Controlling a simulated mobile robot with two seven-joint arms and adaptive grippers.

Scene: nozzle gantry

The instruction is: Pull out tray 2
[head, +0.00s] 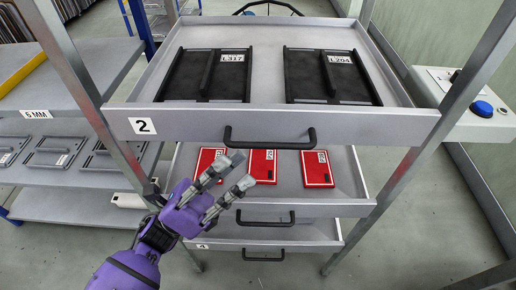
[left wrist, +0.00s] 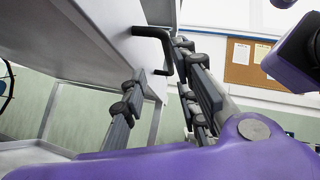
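Tray 2 (head: 205,124) is the grey top tray of the rack, with a white "2" label (head: 143,126) at the left of its front. It holds two black plates, L317 (head: 207,76) and L204 (head: 331,77). Its black bar handle (head: 270,139) is on the front face. My purple left gripper (head: 238,171) is open and empty, just below and left of the handle. In the left wrist view the handle (left wrist: 154,33) shows beyond the spread fingers (left wrist: 161,62); I cannot tell if they touch it. My right gripper is not in view.
A lower tray (head: 346,189) with red plates (head: 262,166) sits below, with its own handle (head: 265,220). Tray 4 (head: 290,232) is under it. Grey rack posts (head: 408,117) stand either side. A side shelf (head: 60,84) is at left, a control box with blue button (head: 482,109) at right.

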